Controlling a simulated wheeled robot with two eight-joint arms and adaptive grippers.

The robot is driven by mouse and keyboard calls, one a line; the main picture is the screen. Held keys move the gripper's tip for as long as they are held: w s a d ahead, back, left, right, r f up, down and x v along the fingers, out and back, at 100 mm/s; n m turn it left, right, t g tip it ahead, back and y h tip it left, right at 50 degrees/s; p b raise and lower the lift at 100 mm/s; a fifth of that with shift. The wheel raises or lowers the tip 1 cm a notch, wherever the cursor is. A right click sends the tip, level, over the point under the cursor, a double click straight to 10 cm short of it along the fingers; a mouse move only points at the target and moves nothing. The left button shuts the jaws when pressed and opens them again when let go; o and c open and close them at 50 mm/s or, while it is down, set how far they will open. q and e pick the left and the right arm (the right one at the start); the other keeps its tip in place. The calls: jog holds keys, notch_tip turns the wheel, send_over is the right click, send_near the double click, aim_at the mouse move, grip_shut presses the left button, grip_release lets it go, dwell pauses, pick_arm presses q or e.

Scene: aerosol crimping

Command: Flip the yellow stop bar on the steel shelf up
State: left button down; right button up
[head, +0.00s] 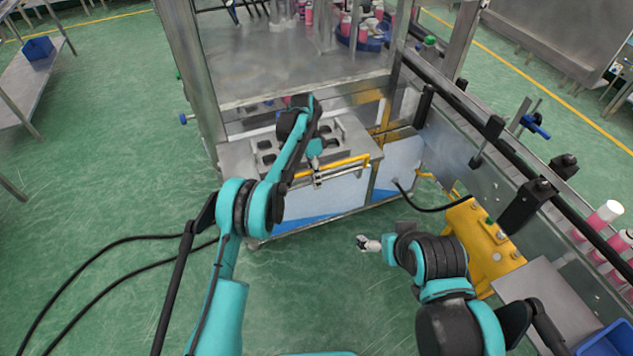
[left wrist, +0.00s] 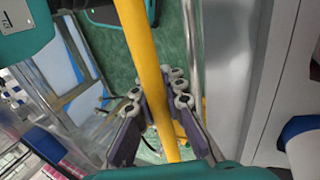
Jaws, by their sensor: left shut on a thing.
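The yellow stop bar (head: 345,162) runs along the front edge of the steel shelf (head: 236,162), which has square cut-outs. My left gripper (head: 316,182) is at the bar's middle, reaching over from the left. In the left wrist view the yellow bar (left wrist: 143,45) passes between the fingers of the left gripper (left wrist: 158,100), which is shut on it. Whether the bar is tilted up or lies level is hard to tell. My right gripper (head: 367,243) hangs over the floor, in front of the machine and apart from the bar; its jaws are too small to judge.
The machine's metal frame (head: 205,75) rises behind the shelf. Black hoses lie on the green floor at left. The floor in front is open.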

pick_arm(q)
jog(key=shift+w+a+g, duration=0.1)
jog(key=shift+g, duration=0.2)
jog(key=c, duration=1.7)
grip_release()
jog(key=shift+f, duration=0.1)
notch_tip(320, 180, up, 10)
